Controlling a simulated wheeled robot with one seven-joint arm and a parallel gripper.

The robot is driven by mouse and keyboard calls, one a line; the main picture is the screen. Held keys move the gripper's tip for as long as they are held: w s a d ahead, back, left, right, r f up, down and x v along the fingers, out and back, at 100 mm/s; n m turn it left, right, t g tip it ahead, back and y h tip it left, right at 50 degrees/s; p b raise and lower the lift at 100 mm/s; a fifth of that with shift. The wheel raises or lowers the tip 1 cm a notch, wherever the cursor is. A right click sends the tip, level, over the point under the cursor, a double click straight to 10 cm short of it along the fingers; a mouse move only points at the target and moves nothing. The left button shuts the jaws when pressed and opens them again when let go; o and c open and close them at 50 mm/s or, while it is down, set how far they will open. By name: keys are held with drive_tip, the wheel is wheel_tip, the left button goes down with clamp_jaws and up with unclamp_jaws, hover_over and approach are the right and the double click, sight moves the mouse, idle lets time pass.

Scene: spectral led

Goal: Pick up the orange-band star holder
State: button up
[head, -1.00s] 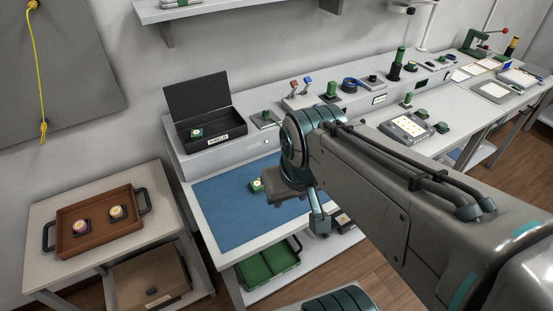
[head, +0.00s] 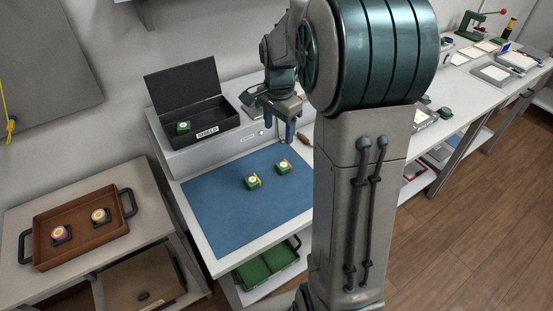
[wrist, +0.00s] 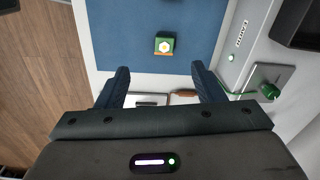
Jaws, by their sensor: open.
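Two small green holders with pale round faces lie on the blue mat (head: 215,205). The right holder (head: 283,167) and the left holder (head: 252,182) both show some orange at the side; the face symbols are too small to tell in the head view. One holder (wrist: 164,45) with an orange edge and a white-and-yellow face shows in the wrist view, beyond my fingertips. My gripper (head: 279,127) is open and empty, above the mat's back right part. Its two fingers also show apart in the wrist view (wrist: 160,72).
A black open box (head: 200,128) stands on the raised shelf behind the mat, with a green holder in it. A brown tray (head: 85,245) with two round pieces is on the left table. A green bin (head: 266,265) sits below. The mat's left part is clear.

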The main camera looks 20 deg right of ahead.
wheel_tip(320, 180, down, 3)
drive_tip(key=w+d+m, duration=0.2)
hover_over(284, 165)
drive_tip(key=a, duration=0.1)
wheel_tip(284, 165, down, 8)
drive_tip(key=shift+f, duration=0.25)
drive_tip(key=shift+d+f+p, duration=0.25)
drive_tip(key=shift+f+p, duration=0.2)
drive_tip(key=shift+f, duration=0.85)
drive_tip(key=shift+d+f+p, duration=0.2)
drive_tip(key=shift+f+p, duration=0.2)
drive_tip(key=shift+f, duration=0.9)
drive_tip(key=c, duration=1.1)
